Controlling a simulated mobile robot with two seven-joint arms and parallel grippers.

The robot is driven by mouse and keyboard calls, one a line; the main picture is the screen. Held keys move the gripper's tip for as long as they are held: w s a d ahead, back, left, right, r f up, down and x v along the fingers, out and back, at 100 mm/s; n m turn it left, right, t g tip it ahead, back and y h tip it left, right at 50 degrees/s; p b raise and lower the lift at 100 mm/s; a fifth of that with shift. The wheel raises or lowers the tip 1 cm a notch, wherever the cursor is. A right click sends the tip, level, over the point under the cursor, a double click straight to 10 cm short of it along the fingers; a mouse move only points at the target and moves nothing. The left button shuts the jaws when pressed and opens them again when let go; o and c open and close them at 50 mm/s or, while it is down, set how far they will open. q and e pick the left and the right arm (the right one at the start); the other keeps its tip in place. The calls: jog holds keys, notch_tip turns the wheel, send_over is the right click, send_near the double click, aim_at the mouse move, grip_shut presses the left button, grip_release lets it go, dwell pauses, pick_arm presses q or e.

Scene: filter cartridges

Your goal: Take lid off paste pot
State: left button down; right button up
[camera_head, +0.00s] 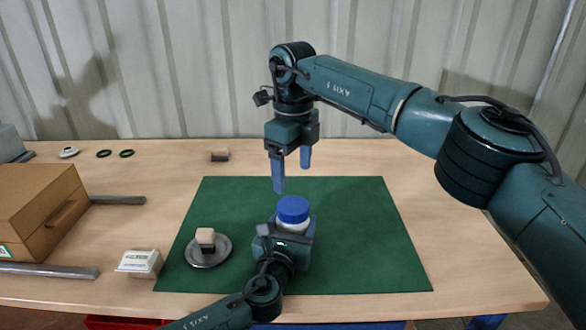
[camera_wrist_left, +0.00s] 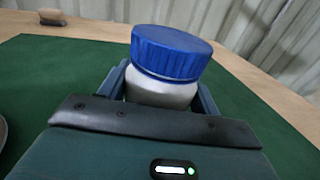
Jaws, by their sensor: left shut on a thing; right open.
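The paste pot (camera_head: 291,224) is a white pot with a blue lid (camera_head: 293,207) on top. It stands upright over the green mat (camera_head: 345,240). In the left wrist view the pot (camera_wrist_left: 160,92) sits between two blue fingers, with the ribbed blue lid (camera_wrist_left: 170,52) above them. My left gripper (camera_head: 289,232) is shut on the pot's body; its fingers are largely hidden in the head view. My right gripper (camera_head: 292,172) is open and empty, pointing down above and behind the lid, apart from it. The pot's base is hidden.
A round metal dish (camera_head: 219,255) with a wooden-topped block (camera_head: 206,238) lies on the mat's left. A small white box (camera_head: 139,262), a brown case (camera_head: 40,208) and metal rods are further left. Dark rings (camera_head: 127,153) and another block (camera_head: 220,155) lie at the back.

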aim_at(293, 204)
jog(key=m, duration=1.9)
jog(key=shift+m, duration=0.4)
jog(key=m, duration=0.5)
jog(key=shift+f+m, duration=0.3)
jog(key=shift+f, duration=0.15)
pick_arm(q)
jog(key=shift+f, duration=0.1)
pick_arm(e)
jog(key=shift+f, duration=3.6)
jog(key=shift+c, duration=0.5)
